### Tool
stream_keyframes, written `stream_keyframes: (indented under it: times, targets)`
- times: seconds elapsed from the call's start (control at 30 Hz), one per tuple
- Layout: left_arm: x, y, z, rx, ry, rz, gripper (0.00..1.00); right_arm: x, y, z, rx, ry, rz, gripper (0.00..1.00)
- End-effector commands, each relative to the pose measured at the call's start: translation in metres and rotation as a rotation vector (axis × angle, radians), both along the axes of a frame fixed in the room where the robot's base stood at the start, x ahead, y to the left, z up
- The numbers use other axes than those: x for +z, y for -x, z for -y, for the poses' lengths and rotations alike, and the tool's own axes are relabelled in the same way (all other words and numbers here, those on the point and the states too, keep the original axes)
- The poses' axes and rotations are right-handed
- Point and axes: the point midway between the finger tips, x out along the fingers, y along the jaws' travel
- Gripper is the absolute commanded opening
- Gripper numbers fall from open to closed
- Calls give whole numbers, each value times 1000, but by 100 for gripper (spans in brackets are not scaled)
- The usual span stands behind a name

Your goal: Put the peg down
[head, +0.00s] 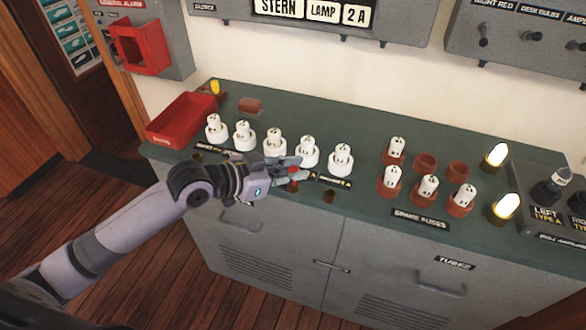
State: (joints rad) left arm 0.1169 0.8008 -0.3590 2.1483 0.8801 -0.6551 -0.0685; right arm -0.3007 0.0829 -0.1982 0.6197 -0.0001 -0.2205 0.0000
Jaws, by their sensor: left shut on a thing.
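My left gripper (302,170) reaches over the front edge of the green counter (365,212) from the left. It is shut on a small red thing (294,172), which I take to be the peg. The fingers hide most of it, and I cannot tell whether its lower end touches the counter. Dark round holes run along the front edge; one hole (329,196) shows just right of the fingers, and another (197,157) is far left. My right gripper is not in view.
Several white fuses in white holders (340,160) stand close behind my gripper. A red tray (181,119) sits at the left end. Red fuse holders (458,171), some empty, and glowing bulbs (497,155) stand to the right. Bare counter lies around the spare fuses label (420,219).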

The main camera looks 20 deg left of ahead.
Motion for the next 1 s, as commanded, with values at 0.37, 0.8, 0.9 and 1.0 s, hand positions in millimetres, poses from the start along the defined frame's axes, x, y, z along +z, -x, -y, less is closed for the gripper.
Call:
stream_keyframes:
  times: [0.37,0.8,0.9,1.0]
  targets:
    - [-5,0,0,0,-1,-1,31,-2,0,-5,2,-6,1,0]
    - [-1,0,0,0,0,0,37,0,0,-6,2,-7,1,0]
    - [3,4,-5,1,-3,-1,37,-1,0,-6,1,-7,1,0]
    - [8,16,-15,2,-6,0,37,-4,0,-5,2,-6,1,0]
